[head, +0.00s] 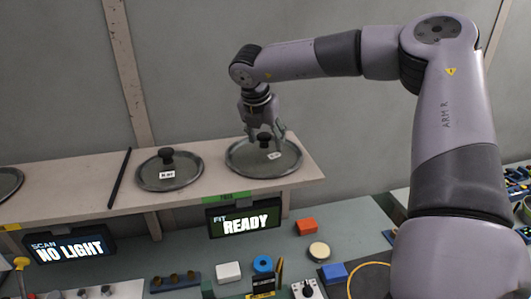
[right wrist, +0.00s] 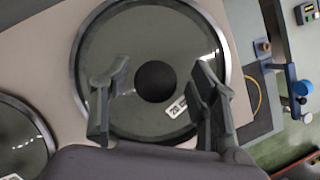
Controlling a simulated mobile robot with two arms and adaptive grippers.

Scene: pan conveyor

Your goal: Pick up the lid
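A large round lid (head: 290,160) with a dark rim lies on the shelf at its right end. In the right wrist view the lid (right wrist: 140,35) shows grey and glassy, with a round black knob (right wrist: 156,82) and a small white label. My right gripper (head: 264,128) is above this lid, pointing down at the knob. In the right wrist view its fingers are open on either side of the knob, with gaps on both sides. A smaller lid (head: 168,172) with a black knob and label lies to its left. My left gripper is not in view.
The shelf (head: 80,190) also holds a black rod (head: 119,178) and a partly visible lid (head: 8,182). Small blocks and parts crowd the bench underneath.

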